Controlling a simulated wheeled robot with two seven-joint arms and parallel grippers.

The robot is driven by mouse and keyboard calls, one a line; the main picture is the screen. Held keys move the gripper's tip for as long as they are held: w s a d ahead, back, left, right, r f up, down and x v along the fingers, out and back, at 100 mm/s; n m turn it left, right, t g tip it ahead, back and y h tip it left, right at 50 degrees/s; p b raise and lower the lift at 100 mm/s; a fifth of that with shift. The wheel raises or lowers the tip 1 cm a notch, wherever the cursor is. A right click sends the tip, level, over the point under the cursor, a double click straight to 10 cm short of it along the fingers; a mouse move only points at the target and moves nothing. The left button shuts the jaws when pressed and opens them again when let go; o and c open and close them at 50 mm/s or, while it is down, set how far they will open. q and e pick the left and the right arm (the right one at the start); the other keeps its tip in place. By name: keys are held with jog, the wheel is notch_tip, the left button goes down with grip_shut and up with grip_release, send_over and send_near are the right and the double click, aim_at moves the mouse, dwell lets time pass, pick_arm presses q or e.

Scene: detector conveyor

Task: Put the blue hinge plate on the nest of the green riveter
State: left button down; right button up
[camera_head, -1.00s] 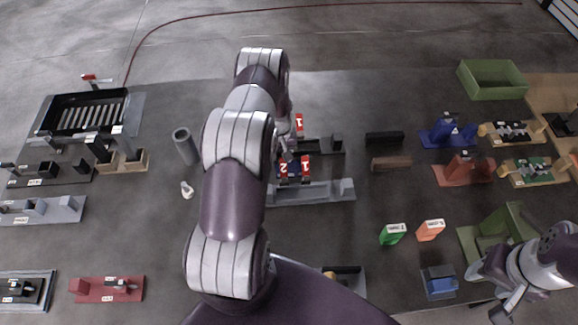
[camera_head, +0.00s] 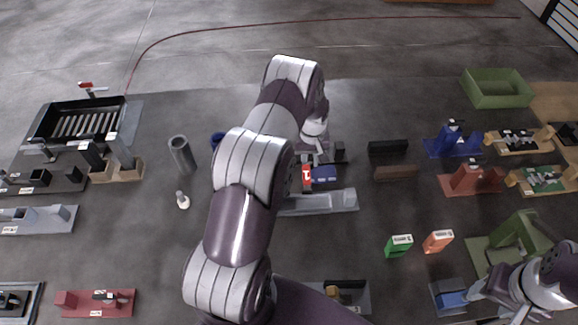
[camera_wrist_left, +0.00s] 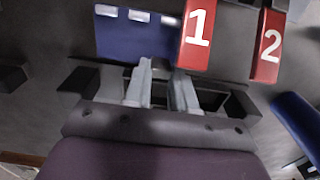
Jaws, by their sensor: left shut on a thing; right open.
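The blue hinge plate (camera_head: 323,174) shows beside a red tag marked 1, over the middle of the dark table. In the left wrist view the plate (camera_wrist_left: 130,38) is flat and blue with pale patches along its far edge. My left gripper (camera_head: 316,158) is shut on the plate; its fingertips (camera_wrist_left: 163,85) are at the plate's near edge. The green riveter (camera_head: 522,236) stands at the right on a flat green base; I cannot make out its nest clearly. My right gripper (camera_head: 500,311) is open at the bottom right, partly cut off.
Red tags 1 (camera_wrist_left: 197,35) and 2 (camera_wrist_left: 269,45) stand close beside the plate. A grey rail fixture (camera_head: 330,201) lies just in front.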

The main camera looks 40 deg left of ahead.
aim_at(321, 167)
pick_arm(q)
jog(key=w+d, duration=0.1)
jog(key=w+d+b, duration=0.1)
jog(key=shift+w+d+f, duration=0.2)
jog(key=shift+d, duration=0.2)
jog(key=shift+w+d+r, duration=0.2)
jog(key=shift+w+r, duration=0.1)
jog(key=shift+r, duration=0.45)
notch_tip(321, 167, up, 12)
jog(key=b, duration=0.2)
jog(key=s+d+f+m, duration=0.5)
jog(key=d+m, duration=0.3)
jog(key=d, duration=0.2)
jog(key=shift+f, duration=0.2)
jog(key=shift+s, duration=0.1)
